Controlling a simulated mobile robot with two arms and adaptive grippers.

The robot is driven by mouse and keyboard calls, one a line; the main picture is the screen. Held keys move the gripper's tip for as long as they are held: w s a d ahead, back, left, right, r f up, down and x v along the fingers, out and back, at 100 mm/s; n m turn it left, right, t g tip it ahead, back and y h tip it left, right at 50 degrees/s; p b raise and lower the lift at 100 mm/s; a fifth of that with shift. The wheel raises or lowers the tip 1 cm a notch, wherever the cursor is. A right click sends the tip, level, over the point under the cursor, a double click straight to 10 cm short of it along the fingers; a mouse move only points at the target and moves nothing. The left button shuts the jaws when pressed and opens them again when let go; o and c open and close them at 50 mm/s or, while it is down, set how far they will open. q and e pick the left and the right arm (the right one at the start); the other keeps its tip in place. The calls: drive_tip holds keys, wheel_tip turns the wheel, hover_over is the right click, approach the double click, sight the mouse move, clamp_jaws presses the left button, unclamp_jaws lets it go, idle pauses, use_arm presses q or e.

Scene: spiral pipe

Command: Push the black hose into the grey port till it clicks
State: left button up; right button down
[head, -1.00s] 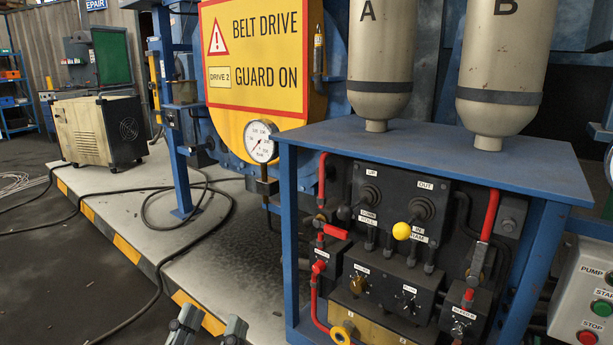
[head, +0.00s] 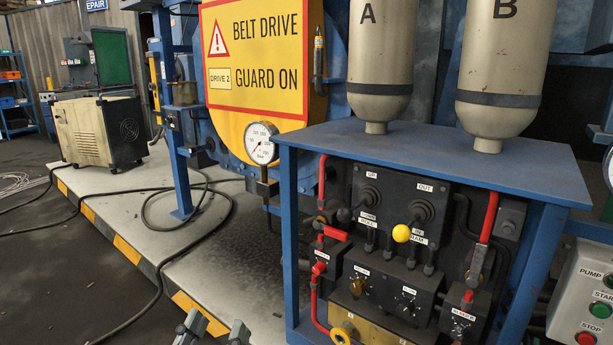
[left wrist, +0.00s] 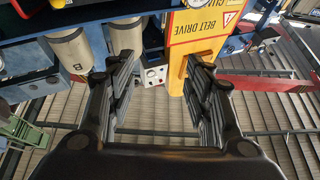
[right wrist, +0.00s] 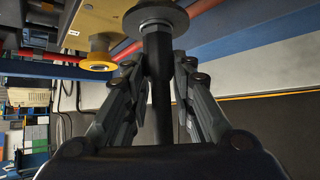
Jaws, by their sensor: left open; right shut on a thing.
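In the right wrist view, my right gripper (right wrist: 158,66) is shut on the black hose (right wrist: 160,100), which runs lengthwise between the fingers. The hose's far end meets a round dark grey flange with a collar, which looks like the grey port (right wrist: 156,17). I cannot tell how deep the hose sits in it. A yellow ring fitting (right wrist: 98,62) is beside it on a pale yellow block. My left gripper (head: 214,330) shows at the bottom of the head view, open and empty; in the left wrist view its fingers (left wrist: 160,65) are wide apart. The right gripper is outside the head view.
A blue frame table (head: 420,150) holds two tanks above a black valve panel (head: 400,205) with red handles and a yellow knob. A pressure gauge (head: 261,143) stands at its left. Cables lie across the striped platform (head: 130,240). A pump box (head: 585,300) is at right.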

use_arm(q)
drive_tip(key=shift+w+a+f+g+y+p, duration=0.1)
drive_tip(key=shift+w+f+g+y+p, duration=0.2)
drive_tip(key=shift+f+g, duration=0.45)
drive_tip(key=shift+w+f+g+y+p, duration=0.2)
drive_tip(key=shift+w+f+g, duration=0.15)
drive_tip(key=shift+f, duration=0.75)
idle(2.7)
drive_tip(key=shift+w+a+f+g, duration=0.15)
drive_tip(key=shift+f+g, duration=0.65)
drive_tip(key=shift+f, duration=0.6)
idle(2.0)
